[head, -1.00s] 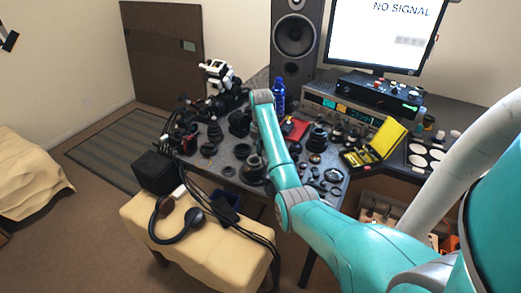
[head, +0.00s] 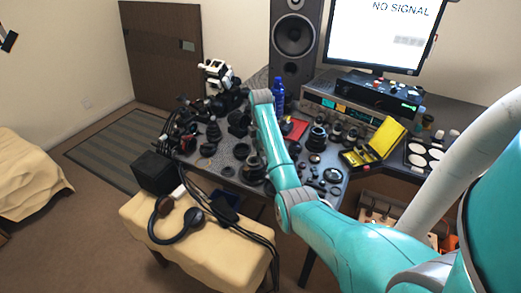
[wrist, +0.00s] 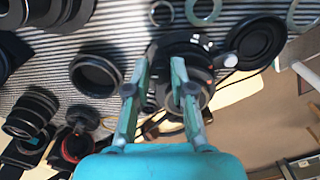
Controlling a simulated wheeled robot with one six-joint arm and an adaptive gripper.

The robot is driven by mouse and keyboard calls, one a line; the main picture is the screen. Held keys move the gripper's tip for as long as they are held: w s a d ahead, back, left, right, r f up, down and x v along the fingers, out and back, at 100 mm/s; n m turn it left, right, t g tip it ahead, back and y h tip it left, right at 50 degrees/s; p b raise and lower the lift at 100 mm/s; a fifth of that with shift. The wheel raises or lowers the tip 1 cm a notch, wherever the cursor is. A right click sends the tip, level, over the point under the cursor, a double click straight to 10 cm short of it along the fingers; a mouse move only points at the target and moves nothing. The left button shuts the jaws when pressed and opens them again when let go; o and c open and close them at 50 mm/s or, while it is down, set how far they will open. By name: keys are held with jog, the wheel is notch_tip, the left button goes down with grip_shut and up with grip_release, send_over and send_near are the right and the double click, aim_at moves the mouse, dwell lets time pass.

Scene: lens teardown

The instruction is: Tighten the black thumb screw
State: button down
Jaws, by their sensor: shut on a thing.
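A dark lens assembly (wrist: 193,52) lies just beyond and between the fingertips. The fingers are shut on a small black part, apparently the black thumb screw (wrist: 159,88). Its outline is hard to make out against the dark parts behind it. In the head view my gripper and the screw are hidden behind my teal arm, which reaches over the bench.
A black ring (wrist: 95,74) lies left of the fingers and a round black cap (wrist: 256,42) right of them. In the head view, lens parts crowd the bench, with a yellow case (head: 386,138) and a monitor (head: 380,35) at right. A cushioned stool (head: 200,240) stands in front.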

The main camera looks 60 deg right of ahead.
jog(key=shift+m, duration=1.2)
jog(key=c, duration=1)
grip_release()
